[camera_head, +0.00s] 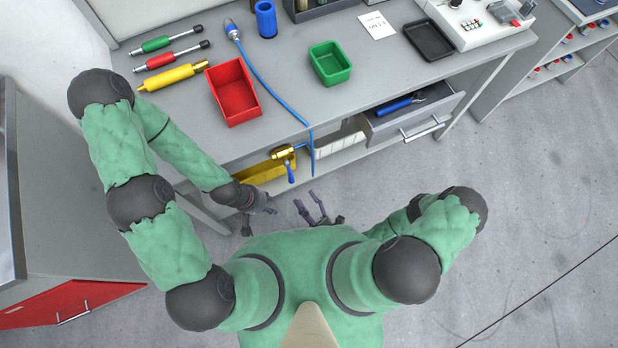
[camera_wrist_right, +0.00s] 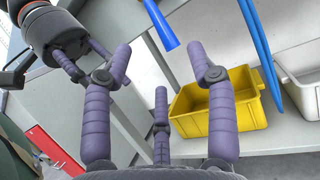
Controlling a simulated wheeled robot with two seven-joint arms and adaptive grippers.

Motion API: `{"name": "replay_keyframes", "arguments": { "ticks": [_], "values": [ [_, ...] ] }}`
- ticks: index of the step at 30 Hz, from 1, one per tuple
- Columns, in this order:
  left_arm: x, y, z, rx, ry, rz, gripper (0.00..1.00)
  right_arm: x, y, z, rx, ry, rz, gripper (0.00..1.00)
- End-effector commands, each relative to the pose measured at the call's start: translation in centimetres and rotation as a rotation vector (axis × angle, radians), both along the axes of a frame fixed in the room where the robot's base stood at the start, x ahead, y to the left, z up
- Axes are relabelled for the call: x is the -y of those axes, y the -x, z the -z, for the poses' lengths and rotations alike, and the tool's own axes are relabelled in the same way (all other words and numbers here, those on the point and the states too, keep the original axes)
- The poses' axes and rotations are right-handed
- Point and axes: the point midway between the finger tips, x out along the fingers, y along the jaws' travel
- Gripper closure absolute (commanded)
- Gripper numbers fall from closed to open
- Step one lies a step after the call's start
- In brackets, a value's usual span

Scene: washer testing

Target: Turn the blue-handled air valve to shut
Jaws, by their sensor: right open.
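The brass air valve (camera_head: 284,153) sits at the front edge of the workbench. Its blue handle (camera_head: 290,173) hangs down below the brass body; it also shows at the top of the right wrist view (camera_wrist_right: 160,24). My right gripper (camera_head: 311,204) is open and empty, below and a little right of the handle in the head view. In the right wrist view its fingers (camera_wrist_right: 160,70) are spread, with the handle beyond their tips and apart from them. My left gripper (camera_head: 260,218) is left of the right one, its fingers apart and empty, away from the valve.
A blue hose (camera_head: 275,90) runs over the bench and hangs over its edge beside the valve. A yellow bin (camera_wrist_right: 205,126) stands on the lower shelf behind the valve. An open drawer (camera_head: 412,112) juts out to the right. The floor in front is clear.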

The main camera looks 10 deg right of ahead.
Motion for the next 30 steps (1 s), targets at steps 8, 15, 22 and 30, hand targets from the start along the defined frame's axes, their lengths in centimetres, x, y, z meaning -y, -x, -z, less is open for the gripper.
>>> {"name": "replay_keyframes", "arguments": {
  "ticks": [8,15,22,30],
  "values": [
    [0.0,0.0,0.0,0.0,0.0,0.0,0.6,0.9,1.5,0.7,-0.002,-0.002,0.002,0.42],
    [0.0,0.0,0.0,0.0,0.0,0.0,0.6,1.1,2.0,1.0,-0.001,0.0,0.0,0.42],
    [0.0,0.0,0.0,0.0,0.0,0.0,0.6,1.1,2.1,1.0,-0.001,0.001,-0.001,0.42],
    [0.0,0.0,0.0,0.0,0.0,0.0,0.6,1.1,2.1,1.0,-0.001,0.001,-0.001,0.42]
  ]
}}
